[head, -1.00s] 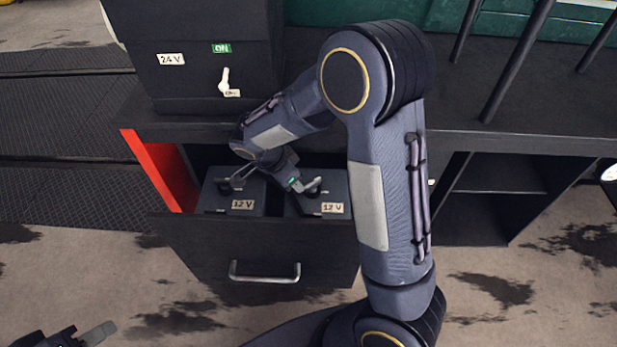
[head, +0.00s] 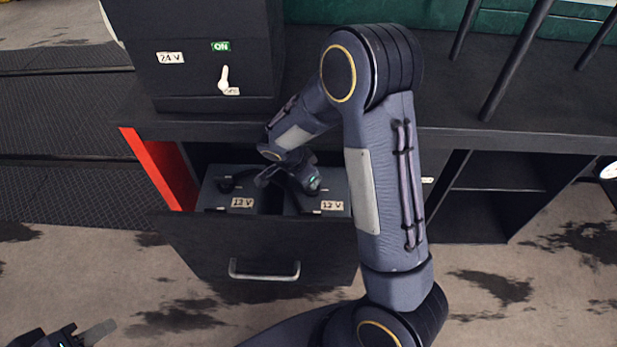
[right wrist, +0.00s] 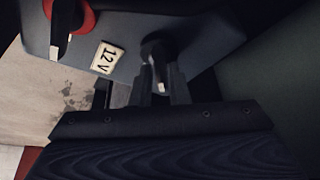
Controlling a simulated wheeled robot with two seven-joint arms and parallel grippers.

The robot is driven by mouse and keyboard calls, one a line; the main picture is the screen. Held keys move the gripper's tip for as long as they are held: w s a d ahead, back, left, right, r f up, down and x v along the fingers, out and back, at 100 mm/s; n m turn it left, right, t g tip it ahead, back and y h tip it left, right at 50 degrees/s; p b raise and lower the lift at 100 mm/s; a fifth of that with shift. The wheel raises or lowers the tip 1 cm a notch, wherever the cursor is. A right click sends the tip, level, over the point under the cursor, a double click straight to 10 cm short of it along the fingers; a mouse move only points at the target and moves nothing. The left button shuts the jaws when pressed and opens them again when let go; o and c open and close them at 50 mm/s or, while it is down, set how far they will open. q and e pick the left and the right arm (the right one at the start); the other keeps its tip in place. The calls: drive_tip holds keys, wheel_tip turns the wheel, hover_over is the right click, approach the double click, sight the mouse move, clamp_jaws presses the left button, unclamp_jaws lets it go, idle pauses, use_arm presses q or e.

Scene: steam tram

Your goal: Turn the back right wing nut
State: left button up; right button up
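Two grey 12 V batteries stand in the open drawer, a left one (head: 212,195) and a right one (head: 338,190). A dark wing nut (head: 226,185) shows on the left battery. My right gripper (right wrist: 161,88) is low over the right battery and hides much of its top in the head view. In the right wrist view its two fingers stand apart, with a black wing nut (right wrist: 157,45) at their tips; I cannot tell if they touch it. A red terminal part (right wrist: 78,18) is at that view's upper left. My left gripper (head: 92,334) is at the bottom left, empty and partly cut off.
The black drawer front (head: 255,248) has a metal handle (head: 264,272). A red panel (head: 160,168) borders the drawer on the left. A black 24 V box (head: 195,60) with a switch stands on the bench (head: 490,120) above. Open shelves (head: 495,190) are to the right.

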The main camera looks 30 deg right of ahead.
clamp_jaws()
drive_tip(key=shift+w+f+m+b, duration=0.1)
drive_tip(key=shift+f+m+b, duration=0.15)
drive_tip(key=shift+b, duration=0.35)
drive_tip(key=shift+m+b, duration=0.3)
drive_tip(key=shift+m, duration=0.15)
drive_tip(key=shift+r+g, duration=0.2)
drive_tip(key=shift+g, duration=0.1)
drive_tip(key=shift+o, duration=2.3)
unclamp_jaws()
